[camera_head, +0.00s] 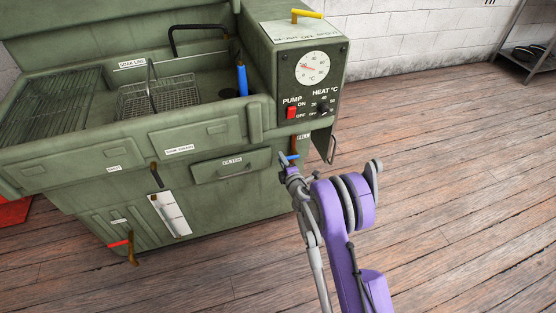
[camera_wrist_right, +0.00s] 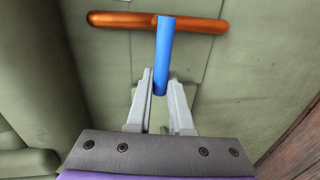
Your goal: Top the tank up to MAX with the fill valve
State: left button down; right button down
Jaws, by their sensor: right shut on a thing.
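The green wash tank (camera_head: 225,215) stands at the left in the head view. The fill valve's blue lever (camera_head: 291,157) is below the control box, beside a small label that seems to read FILL. In the right wrist view the blue lever (camera_wrist_right: 165,45) crosses a copper pipe (camera_wrist_right: 115,20). My right gripper (camera_head: 287,168) is shut on the lever's near end, with one finger on each side. A white gauge plate (camera_head: 171,214) is on the tank front; its level and MAX mark are too small to read. My left gripper is out of view.
The control box has a red pump switch (camera_head: 291,112), a heat knob (camera_head: 322,109) and a dial (camera_head: 311,68). A red-handled valve (camera_head: 119,243) sits low at the left. A wire basket (camera_head: 158,98) is in the basin. The wooden floor at right is clear.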

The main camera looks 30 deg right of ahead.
jog(key=shift+f, duration=0.1)
dwell(0.5)
jog(key=c, duration=0.8)
grip_release()
jog(key=shift+s, duration=0.1)
jog(key=p+v, duration=0.1)
jog(key=v, duration=0.9)
jog(key=shift+s+a, duration=0.2)
jog(key=shift+s, duration=0.05)
jog(key=shift+r, duration=0.2)
